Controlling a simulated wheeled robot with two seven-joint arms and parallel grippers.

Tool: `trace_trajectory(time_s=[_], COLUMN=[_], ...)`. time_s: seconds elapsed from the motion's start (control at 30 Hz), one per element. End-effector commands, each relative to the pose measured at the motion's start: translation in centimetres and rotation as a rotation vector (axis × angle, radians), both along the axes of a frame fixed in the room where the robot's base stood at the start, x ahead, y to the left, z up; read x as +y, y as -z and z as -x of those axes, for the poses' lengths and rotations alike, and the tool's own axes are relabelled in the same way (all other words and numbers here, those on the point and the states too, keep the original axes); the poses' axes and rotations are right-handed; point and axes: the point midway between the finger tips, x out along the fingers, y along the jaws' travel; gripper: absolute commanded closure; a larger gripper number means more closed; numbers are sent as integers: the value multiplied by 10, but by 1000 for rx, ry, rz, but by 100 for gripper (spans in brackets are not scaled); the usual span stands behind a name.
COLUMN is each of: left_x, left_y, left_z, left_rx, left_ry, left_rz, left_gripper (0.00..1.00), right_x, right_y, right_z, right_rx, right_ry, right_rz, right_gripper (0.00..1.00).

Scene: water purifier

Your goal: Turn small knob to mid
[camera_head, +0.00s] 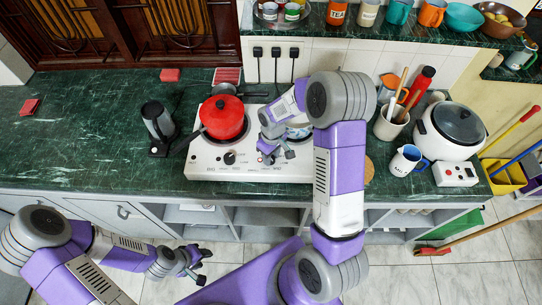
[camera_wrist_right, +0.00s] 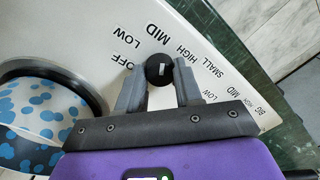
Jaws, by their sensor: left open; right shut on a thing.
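The small knob (camera_wrist_right: 158,69) is a round black knob with a short white mark. It sits on the white stove panel, and the labels OFF, LOW, MID, HIGH and SMALL are printed around it. My right gripper (camera_wrist_right: 160,85) is shut on this knob, with one finger on each side. I cannot tell which label the white mark points at. In the head view my right gripper (camera_head: 276,157) is at the front of the white stove (camera_head: 240,172) and hides the knob. Another black knob (camera_head: 229,158) shows to its left. My left gripper (camera_head: 197,266) is open and empty, low in front of the counter.
A red pot (camera_head: 223,118) stands on the stove's left burner. A blue-spotted pot (camera_wrist_right: 45,125) is close to my right gripper. A white mug (camera_head: 405,160) and a rice cooker (camera_head: 450,125) are to the right.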

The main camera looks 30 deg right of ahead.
Motion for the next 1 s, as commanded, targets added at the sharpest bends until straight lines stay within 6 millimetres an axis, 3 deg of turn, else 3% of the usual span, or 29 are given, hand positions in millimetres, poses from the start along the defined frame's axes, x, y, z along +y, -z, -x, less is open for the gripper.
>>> trace_trajectory(time_s=[0.6,0.63,0.7,0.8,1.0], left_x=[0,0,0,0,0], left_y=[2,2,2,2,2], left_z=[0,0,0,0,0], left_rx=[0,0,0,0,0], left_ry=[0,0,0,0,0], left_rz=[0,0,0,0,0], left_gripper=[57,57,57,57,57], right_x=[0,0,0,0,0], right_y=[-1,-1,-1,0,0], right_z=[0,0,0,0,0], right_rx=[-1,-1,-1,-1,-1], right_ry=[42,42,42,42,41], right_rz=[0,0,0,0,0], right_gripper=[96,62,52,40,40])
